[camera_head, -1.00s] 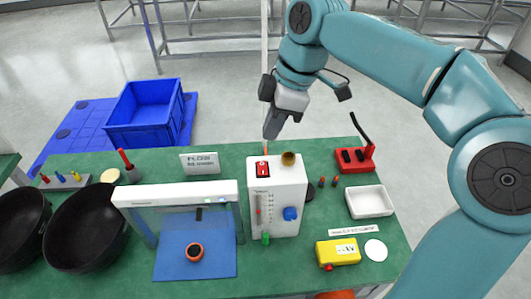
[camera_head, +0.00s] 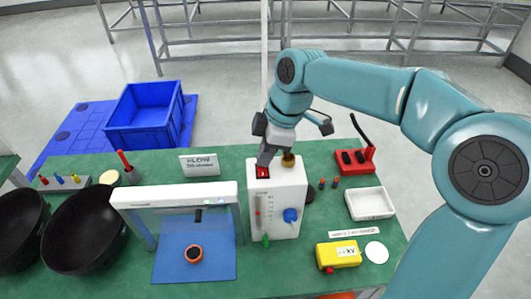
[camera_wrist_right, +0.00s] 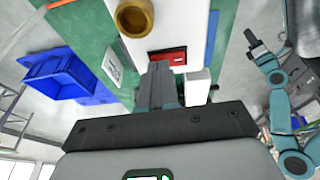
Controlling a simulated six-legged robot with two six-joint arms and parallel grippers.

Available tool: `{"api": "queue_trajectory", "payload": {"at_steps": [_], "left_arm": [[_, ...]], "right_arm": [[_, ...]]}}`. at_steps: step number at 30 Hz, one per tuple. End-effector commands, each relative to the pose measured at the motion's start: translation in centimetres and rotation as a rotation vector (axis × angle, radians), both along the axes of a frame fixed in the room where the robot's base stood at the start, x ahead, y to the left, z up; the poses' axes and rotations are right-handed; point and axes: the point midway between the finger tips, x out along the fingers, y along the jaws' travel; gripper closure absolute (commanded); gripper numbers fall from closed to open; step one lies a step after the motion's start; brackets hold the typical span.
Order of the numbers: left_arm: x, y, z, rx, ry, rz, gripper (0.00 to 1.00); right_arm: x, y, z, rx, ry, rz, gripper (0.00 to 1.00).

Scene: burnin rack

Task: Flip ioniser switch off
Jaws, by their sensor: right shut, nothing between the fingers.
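The white box unit (camera_head: 284,205) stands on the green bench and has a red switch (camera_head: 263,173) on its top. My right gripper (camera_head: 266,158) is shut and empty, its fingertips at the back edge of the red switch. In the right wrist view the red switch (camera_wrist_right: 168,57) sits just beyond the tips of the shut fingers (camera_wrist_right: 161,68). I cannot tell whether they touch it, and part of the switch is hidden. A teal arm with a dark gripper (camera_wrist_right: 257,44), apparently my left one, shows at the right of the wrist view; its jaw state is unclear.
A brass cup (camera_head: 289,160) sits on the box right beside the switch. A white frame (camera_head: 175,194) over a blue mat (camera_head: 215,265) stands to the left. A sign (camera_head: 199,165) is behind, and a white tray (camera_head: 370,203) and yellow box (camera_head: 338,254) are to the right.

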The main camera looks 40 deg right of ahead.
Motion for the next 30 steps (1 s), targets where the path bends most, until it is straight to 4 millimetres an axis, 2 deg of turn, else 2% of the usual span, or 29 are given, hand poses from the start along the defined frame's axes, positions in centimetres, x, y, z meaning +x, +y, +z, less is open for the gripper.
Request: {"api": "queue_trajectory", "payload": {"at_steps": [10, 21, 30], "left_arm": [[0.0, 0.0, 0.0, 0.000, 0.000, 0.000, 1.00], [0.0, 0.0, -0.5, 0.000, 0.000, 0.000, 1.00], [0.0, 0.0, -0.3, 0.000, 0.000, 0.000, 1.00]], "right_arm": [[0.1, 0.0, -0.5, 0.008, 0.016, 0.001, 1.00], [-1.2, 0.9, -0.3, 0.010, 0.020, 0.002, 1.00], [-1.2, 0.8, 0.0, 0.008, 0.017, 0.001, 1.00]]}}
